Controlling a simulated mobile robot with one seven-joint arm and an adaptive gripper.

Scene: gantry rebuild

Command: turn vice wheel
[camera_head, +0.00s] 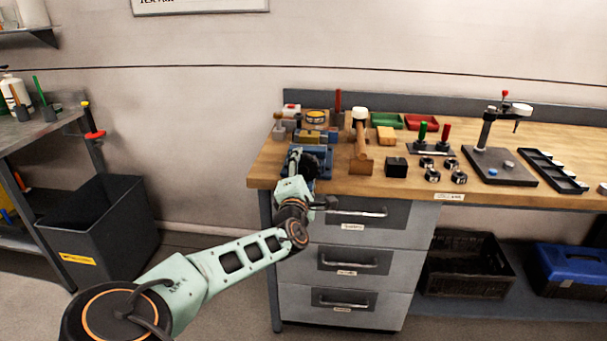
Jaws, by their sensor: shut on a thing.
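A blue vice (321,154) stands near the left front corner of the wooden workbench (410,185). My arm reaches up from the lower left, and my gripper (301,163) is at the front of the vice. The gripper is shut on a dark part there, which looks like the vice wheel (310,168). My gripper and wrist hide much of the wheel, so its angle cannot be told.
Drawers (345,259) lie below the bench edge. A grey bin (100,225) stands on the floor at left.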

